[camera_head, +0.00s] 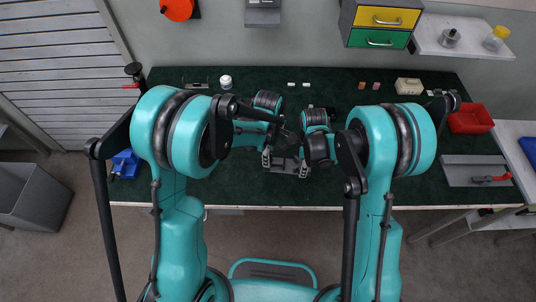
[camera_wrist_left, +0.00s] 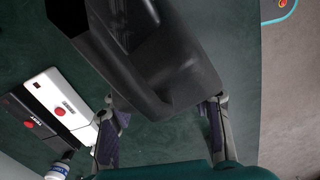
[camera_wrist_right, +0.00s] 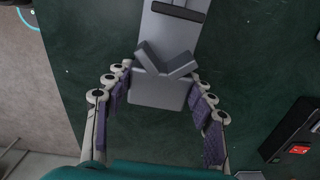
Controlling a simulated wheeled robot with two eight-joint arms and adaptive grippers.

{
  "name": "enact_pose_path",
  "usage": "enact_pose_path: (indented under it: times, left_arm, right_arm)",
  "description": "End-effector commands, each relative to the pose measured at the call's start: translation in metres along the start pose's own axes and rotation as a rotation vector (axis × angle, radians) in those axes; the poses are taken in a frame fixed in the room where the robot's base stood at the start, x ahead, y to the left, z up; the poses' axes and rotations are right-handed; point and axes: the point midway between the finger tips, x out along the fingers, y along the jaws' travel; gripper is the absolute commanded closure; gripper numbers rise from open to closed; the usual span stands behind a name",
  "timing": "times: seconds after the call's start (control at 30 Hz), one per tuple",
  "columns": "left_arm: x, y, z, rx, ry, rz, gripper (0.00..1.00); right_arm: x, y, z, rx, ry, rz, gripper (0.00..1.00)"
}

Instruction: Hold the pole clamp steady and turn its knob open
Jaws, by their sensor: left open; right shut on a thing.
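The pole clamp appears as a grey block with a V-shaped notch in the right wrist view (camera_wrist_right: 160,90). A grey plate with a dark bar extends beyond it. My right gripper (camera_wrist_right: 160,108) is shut on the block, one finger at each side; in the head view (camera_head: 304,170) it works close to my left gripper (camera_head: 267,159). My left gripper is open in the left wrist view (camera_wrist_left: 165,125), its fingers wide apart. A large black moulded body (camera_wrist_left: 150,65) fills the space beyond and between them; I cannot tell whether it is the knob. Arms partly hide the clamp in the head view.
The bench has a dark green mat (camera_head: 240,185). A red bin (camera_head: 470,119) and a grey tray (camera_head: 475,171) stand at the right; a blue item (camera_head: 126,164) lies at the left. Small parts line the back edge. The front middle of the mat is clear.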

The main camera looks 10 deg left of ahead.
Motion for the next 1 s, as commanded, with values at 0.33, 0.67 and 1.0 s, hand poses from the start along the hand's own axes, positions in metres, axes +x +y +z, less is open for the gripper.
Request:
enact_pose_path:
  times: [0.33, 0.67, 1.0]
  left_arm:
    - [-0.074, -0.001, 0.0, -0.001, 0.0, 0.0, 0.51]
    - [-0.108, -0.001, -0.001, -0.001, 0.0, 0.0, 0.51]
    - [-0.108, -0.001, -0.001, 0.009, -0.001, 0.001, 0.51]
  right_arm:
    - [0.001, 0.0, 0.0, 0.0, 0.0, -0.001, 0.78]
    - [0.001, 0.0, 0.0, 0.0, 0.0, -0.001, 0.78]
    - [0.001, 0.0, 0.0, 0.0, 0.0, -0.001, 0.78]
